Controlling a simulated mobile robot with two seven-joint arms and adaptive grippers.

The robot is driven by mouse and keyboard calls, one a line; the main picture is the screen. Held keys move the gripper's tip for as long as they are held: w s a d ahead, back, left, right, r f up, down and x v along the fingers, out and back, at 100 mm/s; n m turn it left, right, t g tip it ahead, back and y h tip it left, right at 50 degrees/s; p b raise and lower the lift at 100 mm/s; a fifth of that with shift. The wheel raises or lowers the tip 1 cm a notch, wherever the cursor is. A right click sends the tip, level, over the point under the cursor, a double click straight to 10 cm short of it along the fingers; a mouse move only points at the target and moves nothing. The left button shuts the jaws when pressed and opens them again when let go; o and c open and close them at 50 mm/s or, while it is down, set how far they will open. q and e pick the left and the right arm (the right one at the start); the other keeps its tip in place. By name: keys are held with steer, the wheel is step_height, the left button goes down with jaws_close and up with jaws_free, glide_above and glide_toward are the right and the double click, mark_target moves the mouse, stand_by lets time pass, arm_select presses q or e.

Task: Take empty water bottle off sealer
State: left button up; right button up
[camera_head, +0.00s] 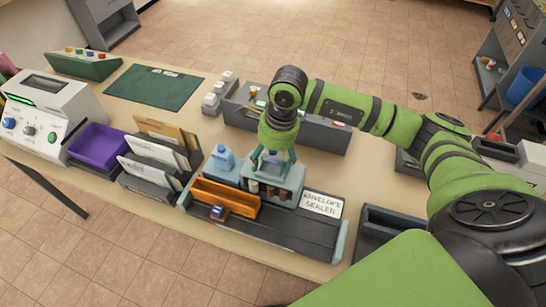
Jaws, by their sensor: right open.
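The envelope sealer (317,236) lies along the front edge of the table, with a dark bed, an orange part and a label reading "ENVELOPE SEALER". My left gripper is not in view.
A dark grey organizer (325,136) stands behind the sealer. An envelope rack (155,165), a purple tray (97,145) and a white machine (50,115) stand to the left. My right arm covers the right side.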

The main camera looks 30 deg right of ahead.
steer(key=c, duration=0.9)
steer(key=shift+s, duration=0.1)
steer(key=shift+c, duration=0.5)
steer(key=shift+r, duration=0.15)
